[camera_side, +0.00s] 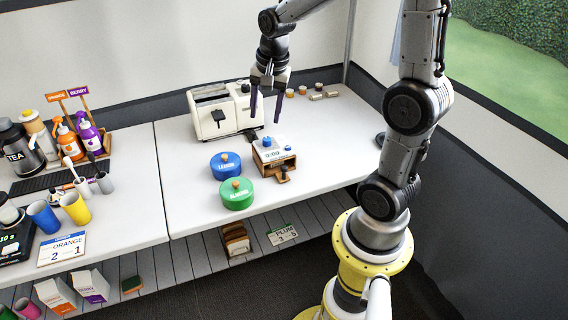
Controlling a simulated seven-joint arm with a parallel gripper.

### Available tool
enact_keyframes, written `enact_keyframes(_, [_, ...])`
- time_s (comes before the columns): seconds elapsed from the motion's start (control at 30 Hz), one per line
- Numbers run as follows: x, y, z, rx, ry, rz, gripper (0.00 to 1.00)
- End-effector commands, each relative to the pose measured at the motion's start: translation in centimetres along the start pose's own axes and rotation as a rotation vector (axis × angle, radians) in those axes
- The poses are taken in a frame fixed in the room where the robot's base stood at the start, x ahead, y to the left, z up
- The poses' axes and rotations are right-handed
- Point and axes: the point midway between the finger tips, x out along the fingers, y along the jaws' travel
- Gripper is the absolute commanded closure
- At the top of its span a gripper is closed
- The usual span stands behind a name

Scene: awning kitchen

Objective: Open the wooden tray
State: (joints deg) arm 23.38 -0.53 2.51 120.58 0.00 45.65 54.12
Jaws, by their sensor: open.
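A small white box with a blue knob on top and a "2:00" label (270,148) stands on the right half of the white counter. The wooden tray (274,166) is low in this box, with a small dark handle at its front. How far it sticks out is too small to tell. My gripper (265,119) points down, with its two dark fingers apart and nothing between them. It hangs above and behind the box, in front of the toaster's right end, and appears clear of the tray.
A cream toaster (222,112) stands behind the box. A blue lidded tin (225,167) and a green lidded tin (236,194) are to its left. Several small corks and jars (316,96) lie at the back right. The counter front of the box is clear.

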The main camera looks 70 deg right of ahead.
Motion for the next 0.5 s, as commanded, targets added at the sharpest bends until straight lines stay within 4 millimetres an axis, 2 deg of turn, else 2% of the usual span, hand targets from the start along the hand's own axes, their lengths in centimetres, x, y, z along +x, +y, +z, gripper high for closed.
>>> enact_keyframes(0.03, [1.9,0.6,-1.5,0.06,-0.021,0.043,0.43])
enact_keyframes(0.2, [6.2,2.7,-4.5,0.165,-0.074,0.137,0.43])
enact_keyframes(0.33, [7.9,4.3,-5.2,0.209,-0.102,0.178,0.43])
enact_keyframes(0.5, [8.8,4.8,-5.4,0.221,-0.104,0.182,0.43])
